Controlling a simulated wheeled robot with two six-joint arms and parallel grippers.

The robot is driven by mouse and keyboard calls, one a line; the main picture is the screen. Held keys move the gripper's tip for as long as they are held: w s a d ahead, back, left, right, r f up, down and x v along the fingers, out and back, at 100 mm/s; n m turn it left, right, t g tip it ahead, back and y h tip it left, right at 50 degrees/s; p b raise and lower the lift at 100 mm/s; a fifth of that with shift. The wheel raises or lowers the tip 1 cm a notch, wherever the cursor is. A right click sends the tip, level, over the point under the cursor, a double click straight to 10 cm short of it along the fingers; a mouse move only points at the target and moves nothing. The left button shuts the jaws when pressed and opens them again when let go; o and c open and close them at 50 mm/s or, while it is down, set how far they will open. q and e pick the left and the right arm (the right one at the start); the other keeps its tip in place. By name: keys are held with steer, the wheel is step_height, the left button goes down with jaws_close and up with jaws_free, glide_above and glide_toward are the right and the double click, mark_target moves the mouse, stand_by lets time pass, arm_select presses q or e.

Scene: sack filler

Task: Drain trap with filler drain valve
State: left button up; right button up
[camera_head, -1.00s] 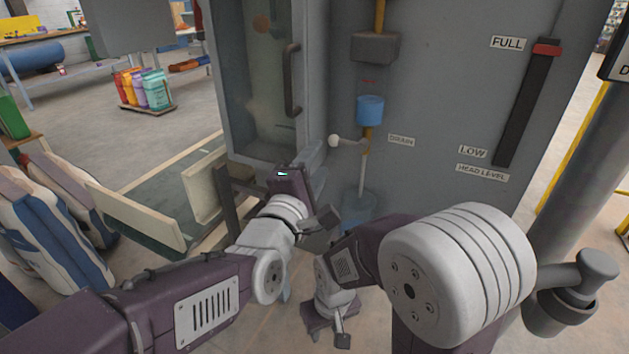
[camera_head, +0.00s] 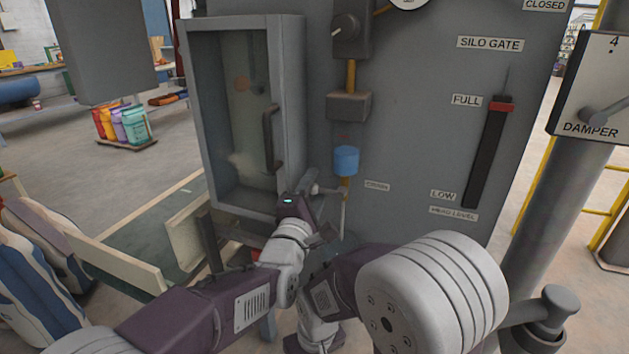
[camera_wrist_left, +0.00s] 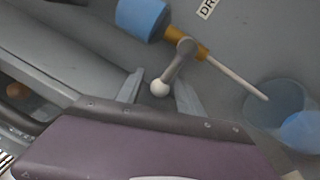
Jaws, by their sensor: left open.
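The drain valve lever shows in the left wrist view as a grey arm ending in a white ball knob (camera_wrist_left: 160,88), on a brass valve body (camera_wrist_left: 186,42). My left gripper (camera_wrist_left: 159,92) is open, with one finger on each side of the knob; I cannot tell whether they touch it. In the head view my left gripper (camera_head: 308,190) is at the lever (camera_head: 328,190), beside the DRAIN label (camera_head: 377,186). The blue trap bowl (camera_head: 346,161) sits above the valve. My right gripper (camera_head: 316,343) is low, partly cut off, its jaws unclear.
A clear container (camera_wrist_left: 272,103) with blue in it stands below the drain spout (camera_wrist_left: 237,75). A cabinet door with a dark handle (camera_head: 269,138) is left of the valve. The head level gauge (camera_head: 487,155) is at right. Filled sacks (camera_head: 40,265) are at left.

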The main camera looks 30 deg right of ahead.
arm_select(q)
jaws_close()
stand_by(1.4)
